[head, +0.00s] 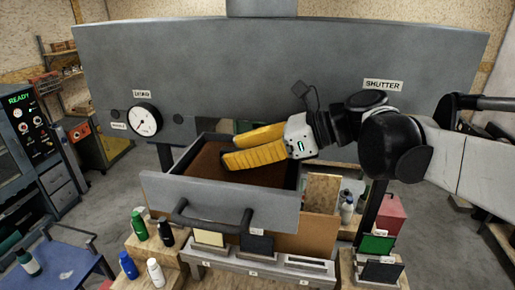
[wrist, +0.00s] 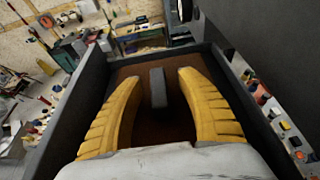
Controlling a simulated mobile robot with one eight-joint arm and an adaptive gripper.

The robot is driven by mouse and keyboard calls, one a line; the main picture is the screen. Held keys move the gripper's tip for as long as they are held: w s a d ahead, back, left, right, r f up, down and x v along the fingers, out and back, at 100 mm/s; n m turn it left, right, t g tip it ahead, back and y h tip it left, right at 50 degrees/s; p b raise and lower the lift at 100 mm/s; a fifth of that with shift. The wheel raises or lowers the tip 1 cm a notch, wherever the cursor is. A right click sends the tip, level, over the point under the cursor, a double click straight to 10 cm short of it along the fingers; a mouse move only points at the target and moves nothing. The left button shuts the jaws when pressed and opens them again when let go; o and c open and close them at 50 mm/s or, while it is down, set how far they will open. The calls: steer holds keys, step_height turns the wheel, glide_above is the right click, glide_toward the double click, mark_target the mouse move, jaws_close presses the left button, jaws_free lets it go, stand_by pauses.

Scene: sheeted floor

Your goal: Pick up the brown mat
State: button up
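The brown mat (head: 205,163) appears as a flat brown surface inside the open grey drawer (head: 222,202). It also shows in the wrist view (wrist: 178,122), between and beyond my fingers. My gripper (head: 232,149) has two yellow fingers and reaches into the drawer area from the right. Its fingers are spread apart in the wrist view (wrist: 158,78), so it is open. A narrow grey bar (wrist: 158,88) stands out against the brown between the fingers, with nothing seen clamped. I cannot tell whether the fingers touch the mat. The fingers hide part of it in the head view.
The drawer walls (wrist: 92,85) rise on both sides of my gripper. A large grey panel (head: 270,70) hangs above and behind. A black handle (head: 212,220) is on the drawer front. Several bottles (head: 139,226) and small labelled holders (head: 257,245) stand in front.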

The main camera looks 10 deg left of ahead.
steer(key=shift+s, duration=0.15)
jaws_close()
steer(key=shift+r, duration=0.15)
